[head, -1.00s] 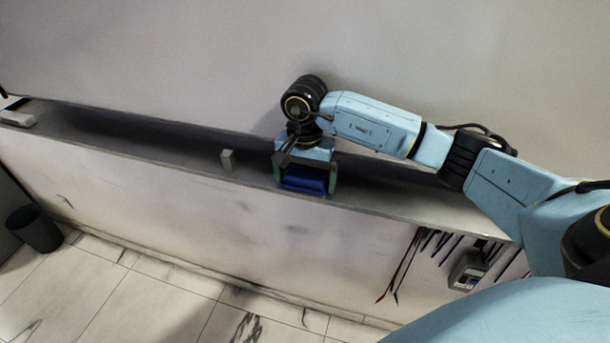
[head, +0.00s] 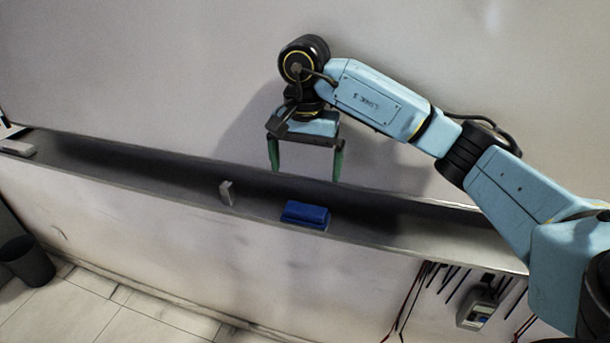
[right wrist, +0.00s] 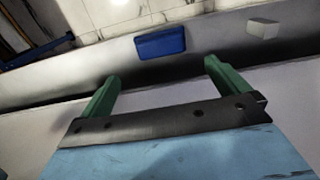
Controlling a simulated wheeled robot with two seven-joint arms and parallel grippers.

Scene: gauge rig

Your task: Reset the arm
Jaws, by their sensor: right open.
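My right arm comes in from the right in the head view. Its right gripper (head: 305,168) is open, with green fingers spread and nothing between them. It hangs above the grey ledge, apart from the blue block (head: 306,214) that lies on the ledge below it. In the right wrist view the right gripper (right wrist: 162,85) is also open and empty, with the blue block (right wrist: 160,43) beyond the fingertips. My left gripper is not in view.
A small grey block (head: 227,193) stands on the ledge (head: 400,228) left of the blue block. A light grey item (head: 17,148) lies at the ledge's far left. Cables and a meter (head: 477,314) hang below the ledge at right. A dark bin (head: 27,262) stands on the floor.

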